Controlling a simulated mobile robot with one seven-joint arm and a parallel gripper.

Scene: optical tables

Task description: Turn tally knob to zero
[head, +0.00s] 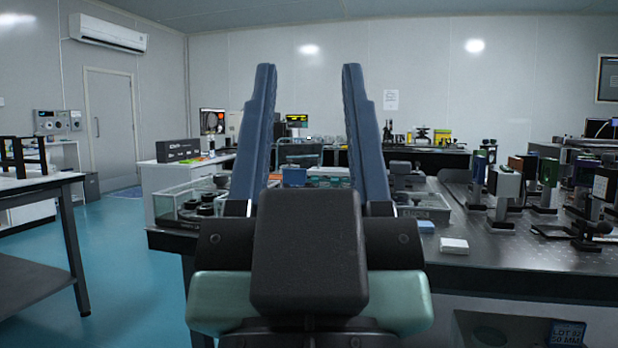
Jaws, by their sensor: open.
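My gripper (309,72) fills the middle of the head view, with its two long blue fingers upright and wide apart. It is open, and nothing is held between the fingers. Behind it stands a dark optical table (500,258) with equipment on it. I cannot pick out a tally knob with certainty; the devices are small, and my gripper hides part of the table.
Optical mounts (507,187) crowd the table's right side. A clear tray (183,207) of dark parts is at its left, and a white block (454,246) lies near the front edge. A black-framed bench (70,225) stands left; blue floor (135,275) between is clear.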

